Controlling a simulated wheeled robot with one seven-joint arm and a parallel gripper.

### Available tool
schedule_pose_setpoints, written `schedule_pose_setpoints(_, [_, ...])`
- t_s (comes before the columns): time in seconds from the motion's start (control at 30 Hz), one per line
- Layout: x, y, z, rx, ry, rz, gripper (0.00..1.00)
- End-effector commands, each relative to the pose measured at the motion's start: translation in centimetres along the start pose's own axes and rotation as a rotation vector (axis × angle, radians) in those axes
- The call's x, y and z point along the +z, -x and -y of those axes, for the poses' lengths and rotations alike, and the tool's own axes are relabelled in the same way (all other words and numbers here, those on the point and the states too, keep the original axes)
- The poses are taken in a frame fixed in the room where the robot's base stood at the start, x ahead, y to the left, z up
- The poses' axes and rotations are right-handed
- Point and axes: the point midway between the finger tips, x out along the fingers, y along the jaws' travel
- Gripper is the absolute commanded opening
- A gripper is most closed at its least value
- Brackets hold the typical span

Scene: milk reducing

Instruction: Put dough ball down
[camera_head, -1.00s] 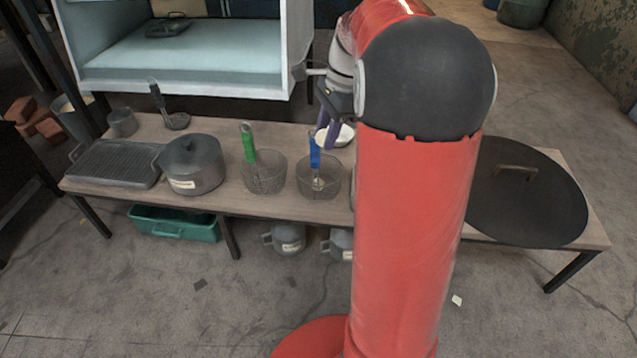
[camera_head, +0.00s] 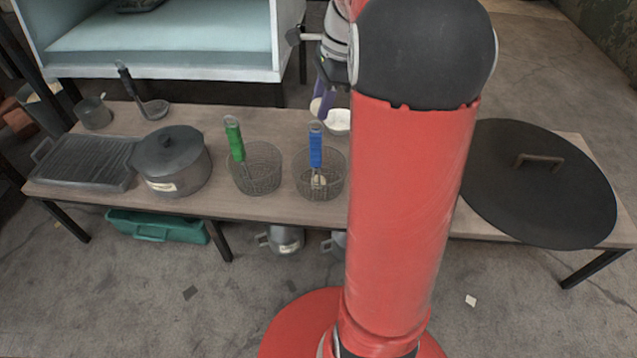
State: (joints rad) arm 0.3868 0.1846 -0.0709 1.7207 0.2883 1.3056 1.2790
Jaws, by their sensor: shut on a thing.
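My gripper (camera_head: 323,100), with purple fingers, is beside the red column, over the back part of the bench. It is shut on a small pale dough ball (camera_head: 316,106), which is partly hidden by the fingers. A white bowl (camera_head: 339,122) stands just right of the fingers and below them, with its right side near the column. A wire basket with a blue handle (camera_head: 316,147) stands in front of the bowl, with a small pale piece (camera_head: 319,181) in it. I cannot tell how high the gripper is above the bench.
On the bench (camera_head: 220,207) stand a basket with a green handle (camera_head: 254,178), a lidded pot (camera_head: 175,165), a grill pan (camera_head: 85,165), a ladle (camera_head: 153,109) and a small pot (camera_head: 93,113). A large dark lid (camera_head: 540,195) covers the right end. My red column hides the middle.

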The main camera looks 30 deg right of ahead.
Motion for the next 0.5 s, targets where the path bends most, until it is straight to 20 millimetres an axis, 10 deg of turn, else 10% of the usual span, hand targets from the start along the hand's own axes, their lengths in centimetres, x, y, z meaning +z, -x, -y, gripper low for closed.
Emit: schedule_pose_setpoints(0.5, [-3.1, -11.0, -0.1, 0.004, -0.002, 0.001, 0.23])
